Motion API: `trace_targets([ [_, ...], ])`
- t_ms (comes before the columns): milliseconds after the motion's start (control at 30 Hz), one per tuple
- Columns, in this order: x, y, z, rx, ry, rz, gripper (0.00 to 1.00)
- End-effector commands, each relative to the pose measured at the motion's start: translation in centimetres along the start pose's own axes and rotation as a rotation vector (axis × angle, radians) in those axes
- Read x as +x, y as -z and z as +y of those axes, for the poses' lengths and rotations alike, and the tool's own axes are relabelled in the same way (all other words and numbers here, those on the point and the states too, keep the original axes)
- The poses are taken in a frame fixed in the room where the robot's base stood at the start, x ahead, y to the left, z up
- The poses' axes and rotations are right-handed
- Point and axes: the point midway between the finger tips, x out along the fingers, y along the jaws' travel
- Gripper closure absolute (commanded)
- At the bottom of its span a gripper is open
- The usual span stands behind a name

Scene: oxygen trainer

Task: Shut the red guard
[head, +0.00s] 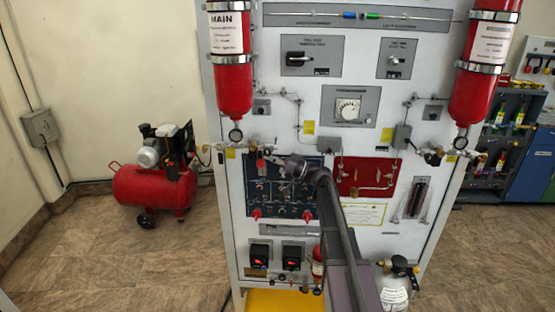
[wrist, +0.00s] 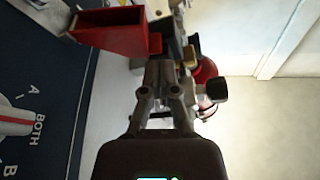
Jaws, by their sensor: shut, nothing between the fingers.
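The red guard (wrist: 112,32) is a red box-like cover in the wrist view, standing out from the dark blue panel (wrist: 35,85), so it looks raised. A small red piece near the top of the blue panel in the head view (head: 261,163) appears to be the same guard. My gripper (wrist: 160,72) is shut and empty, its fingertips close beside the guard's outer end. I cannot tell whether they touch it. In the head view my gripper (head: 270,160) is in front of the blue panel's upper part. The switch under the guard is not clearly visible.
The blue panel also carries a red-and-white lever (wrist: 15,122) by the word BOTH. Red cylinders (head: 233,90) hang on both sides of the white trainer board (head: 270,95). A red compressor (head: 140,187) stands on the floor at left. Open floor lies in front of it.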

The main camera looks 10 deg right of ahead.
Motion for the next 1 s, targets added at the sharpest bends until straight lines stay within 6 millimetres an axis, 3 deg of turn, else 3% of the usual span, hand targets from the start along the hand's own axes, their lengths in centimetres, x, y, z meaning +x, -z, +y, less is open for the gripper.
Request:
trace_targets([
  [167,1.1,0.0,0.0,0.000,0.000,0.000,1.00],
  [500,1.2,0.0,0.0,0.000,-0.001,0.000,1.00],
  [533,2.0,-0.4,-0.4,0.000,-0.002,0.001,1.00],
  [1000,1.9,-1.0,-0.5,-0.065,0.035,-0.003,1.00],
])
